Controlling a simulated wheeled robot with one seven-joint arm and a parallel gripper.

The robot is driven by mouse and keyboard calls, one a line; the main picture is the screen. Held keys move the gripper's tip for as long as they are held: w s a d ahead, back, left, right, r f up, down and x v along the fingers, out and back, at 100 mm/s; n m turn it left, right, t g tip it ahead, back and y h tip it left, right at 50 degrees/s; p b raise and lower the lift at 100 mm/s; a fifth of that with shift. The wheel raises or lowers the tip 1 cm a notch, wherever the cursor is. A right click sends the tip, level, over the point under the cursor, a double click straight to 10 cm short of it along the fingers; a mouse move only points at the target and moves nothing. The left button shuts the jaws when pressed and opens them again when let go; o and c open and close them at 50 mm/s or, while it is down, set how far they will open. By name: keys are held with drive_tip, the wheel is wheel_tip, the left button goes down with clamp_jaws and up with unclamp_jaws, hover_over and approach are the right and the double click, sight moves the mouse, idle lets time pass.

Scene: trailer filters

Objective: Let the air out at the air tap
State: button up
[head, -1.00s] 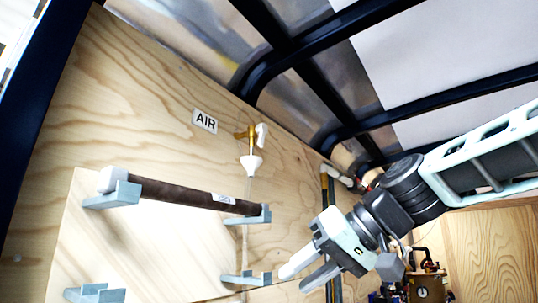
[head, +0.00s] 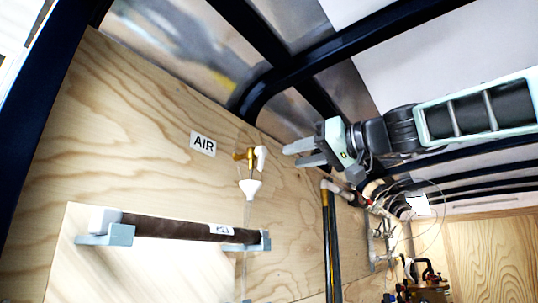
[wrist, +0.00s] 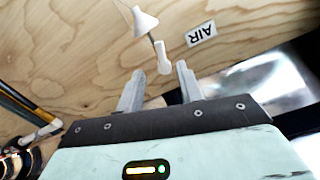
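The air tap (head: 246,155) is a small brass fitting with a white lever (head: 261,158) on the plywood wall, right of the AIR sign (head: 203,144). A white funnel (head: 250,188) with a clear tube sits under it. My gripper (head: 297,153) is to the right of the tap, pointing at it, apart from the lever. In the wrist view, the two fingers (wrist: 158,82) are spread with nothing between them. The white lever (wrist: 163,58) shows just beyond and between the fingertips, with the funnel (wrist: 146,20) above left. The brass body is mostly hidden in the wrist view.
A dark filter tube (head: 185,225) rests on grey brackets (head: 108,233) lower left. Black and yellow pipes (head: 331,235) run down the wall to the right. Dark roof ribs (head: 300,68) and metal panels lie close above my gripper.

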sight(262, 164)
drive_tip(key=p+x, duration=0.3)
drive_tip(key=x, duration=0.5)
drive_tip(key=shift+w+a, duration=0.15)
drive_tip(key=shift+a, duration=0.05)
clamp_jaws()
